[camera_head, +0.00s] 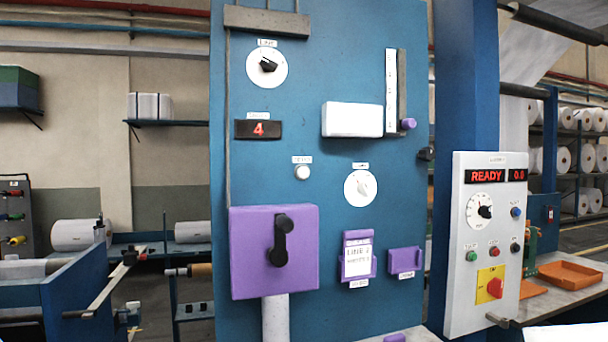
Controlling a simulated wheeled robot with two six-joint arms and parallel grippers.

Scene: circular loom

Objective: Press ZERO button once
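A round white button (302,172) sits near the middle of the blue panel (325,90), under a small label whose word is too small to read for sure. The grey control box (488,230) at the right carries a blue button (516,212), a green button (471,255), a red button (494,251) and a black button (516,247). Their labels are unreadable. I cannot tell for certain which button is ZERO. The box's displays (486,176) read READY and what looks like 0.0. Neither of my grippers shows in this view.
The blue panel also holds a red "4" display (258,129), a white dial (361,188), a protruding white box (352,119) and a purple box (274,252) with a black handle. A red knob (495,287) is on the grey box. An orange tray (570,274) lies right.

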